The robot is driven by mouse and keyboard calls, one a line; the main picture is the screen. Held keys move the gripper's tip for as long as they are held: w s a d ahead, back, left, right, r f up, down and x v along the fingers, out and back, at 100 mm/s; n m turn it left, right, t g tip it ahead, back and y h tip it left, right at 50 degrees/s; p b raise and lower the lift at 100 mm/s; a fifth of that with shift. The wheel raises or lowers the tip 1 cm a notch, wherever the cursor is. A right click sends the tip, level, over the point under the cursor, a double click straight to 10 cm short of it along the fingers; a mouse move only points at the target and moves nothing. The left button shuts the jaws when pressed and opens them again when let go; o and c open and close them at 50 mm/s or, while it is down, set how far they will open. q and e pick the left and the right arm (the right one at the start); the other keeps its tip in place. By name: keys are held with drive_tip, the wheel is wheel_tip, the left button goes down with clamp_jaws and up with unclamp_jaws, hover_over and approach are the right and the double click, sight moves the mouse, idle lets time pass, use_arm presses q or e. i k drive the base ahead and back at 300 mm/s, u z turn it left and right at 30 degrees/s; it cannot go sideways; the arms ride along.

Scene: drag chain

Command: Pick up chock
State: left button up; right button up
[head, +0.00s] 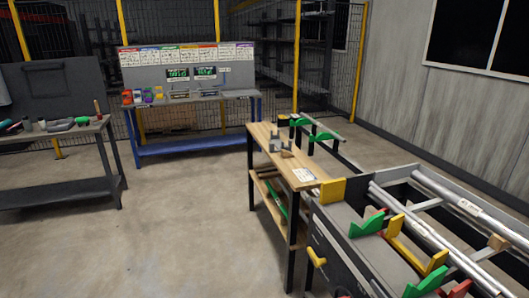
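A small brown wedge-like piece (287,154) sits on the narrow wooden table (297,176) in the middle right, and it may be the chock. A grey notched block (276,143) stands right beside it; I cannot tell whether they touch. Both are small in the head view, so their exact shape is unclear. Neither of my grippers shows in the head view.
Right of the table is a long metal frame (345,232) with rails, green, yellow and red brackets, and a yellow handle (316,257). A blue-legged bench (190,147) and a grey bench (70,188) stand behind. The floor (185,240) left of the table is clear.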

sight(285, 154)
drive_tip(key=u, duration=0.55)
drive_tip(key=i, duration=1)
drive_tip(key=u, duration=0.15)
